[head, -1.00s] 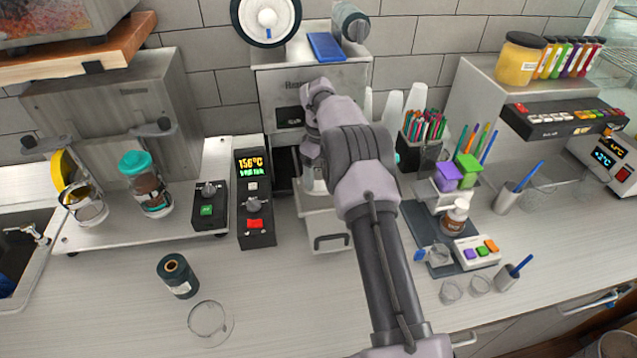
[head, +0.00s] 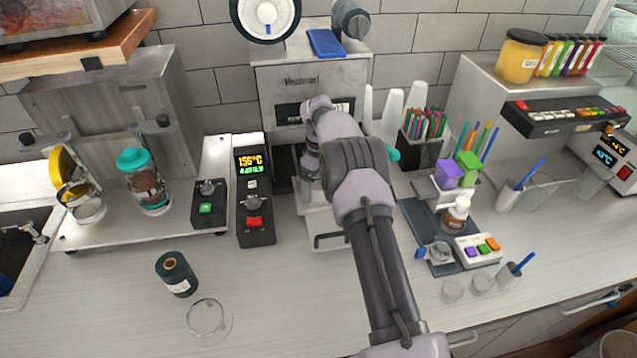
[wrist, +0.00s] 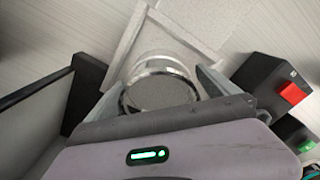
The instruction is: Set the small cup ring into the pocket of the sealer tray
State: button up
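The small cup ring (wrist: 158,90) is a round, shiny, clear-looking rim between the two fingers of my gripper (wrist: 162,78) in the wrist view. The fingers appear to press on its opposite sides. The pale square sealer tray (wrist: 205,48) lies beyond and below the ring, and a round rim of its pocket (wrist: 160,57) shows just past the ring, partly covered by it. I cannot tell whether the ring touches the tray. In the head view the tray (head: 322,222) sticks out of the sealer (head: 312,82), and my arm hides the gripper's fingertips and the ring.
A black control box with a red button (head: 255,222) stands close left of the tray. A pen holder (head: 420,150) and white cups stand to the right. A dark roll (head: 177,275) and a clear ring-like dish (head: 207,317) are on the front counter, which is otherwise clear there.

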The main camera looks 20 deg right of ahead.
jog(key=r, duration=0.5)
jog(key=r+p, duration=0.1)
jog(key=r, duration=0.3)
jog(key=shift+a+r, duration=0.2)
jog(key=shift+r, duration=0.2)
jog(key=s+a+r+m+t, duration=0.1)
jog(key=s+a+r+m, duration=0.15)
jog(key=s+r, duration=0.35)
jog(key=s+a+r+m+t, duration=0.1)
jog(key=s+a+r, duration=0.25)
jog(key=r, duration=0.45)
jog(key=s+a+r+m+t, duration=0.1)
jog(key=s+a+r+m, duration=0.1)
jog(key=s+a+r, duration=0.4)
jog(key=s+a+r+m+t+y, duration=0.1)
jog(key=s+r, duration=0.1)
jog(key=s, duration=0.4)
jog(key=s+a+r+m+t, duration=0.1)
jog(key=s+r+m, duration=0.1)
jog(key=s, duration=0.5)
jog(key=s+a+f+m+y, duration=0.1)
jog(key=s+f, duration=0.1)
jog(key=s, duration=0.4)
jog(key=s+a+f+m, duration=0.2)
jog(key=s, duration=0.3)
notch_tip(320, 180, down, 20)
jog(key=b, duration=1.8)
jog(key=shift+s+r+t, duration=0.15)
jog(key=shift+s+t, duration=0.05)
jog(key=shift+t, duration=0.2)
